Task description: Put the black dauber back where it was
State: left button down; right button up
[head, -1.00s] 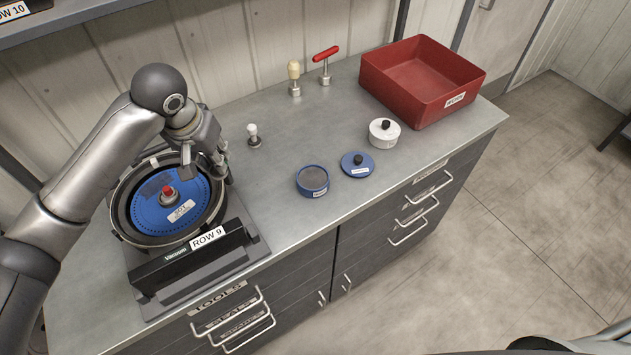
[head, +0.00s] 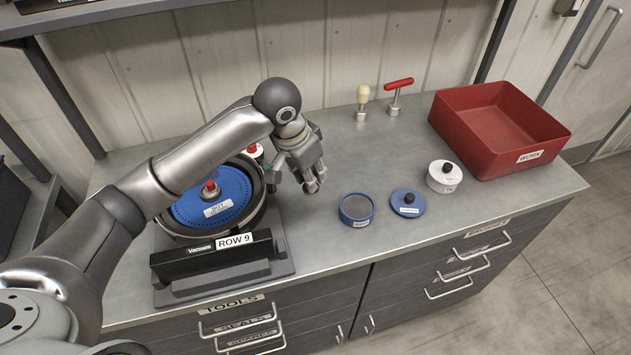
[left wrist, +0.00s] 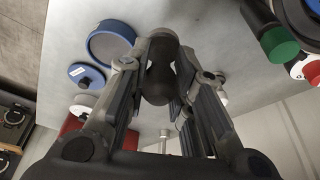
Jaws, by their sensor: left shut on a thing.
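My left gripper (head: 314,183) is shut on the black dauber, a dark rounded piece (left wrist: 160,65) between its fingers in the left wrist view. In the head view the gripper's own body hides the dauber. The gripper is above the bench just right of the seed meter (head: 214,197), which has a blue disc and a red centre knob. A round blue tin (head: 357,220) with a grey inside stands right of the gripper. My right gripper is out of view.
A blue lid (head: 407,205) and a white round container (head: 444,180) stand farther right. A red bin (head: 500,125) is at the back right. A beige-handled tool (head: 362,100) and a red-handled tool (head: 397,95) stand at the back. The front bench top is clear.

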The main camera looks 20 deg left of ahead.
pick_arm(q)
jog(key=w+f, duration=0.2)
jog(key=w+f+p, duration=0.1)
jog(key=w+f, duration=0.1)
jog(key=f, duration=0.1)
jog(key=shift+w+a+f, duration=0.2)
jog(key=shift+w+f, duration=0.1)
jog(key=shift+w, duration=0.1)
jog(key=shift+f+p, duration=0.35)
jog(key=shift+f, duration=0.05)
jog(key=shift+p+x, duration=0.45)
jog(key=shift+x, duration=0.65)
jog(key=shift+s+a+f, duration=0.2)
jog(key=shift+s+f, duration=0.05)
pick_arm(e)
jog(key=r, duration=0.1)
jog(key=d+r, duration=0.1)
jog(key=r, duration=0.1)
pick_arm(q)
jog(key=shift+f, duration=0.15)
jog(key=c, duration=1.3)
grip_release()
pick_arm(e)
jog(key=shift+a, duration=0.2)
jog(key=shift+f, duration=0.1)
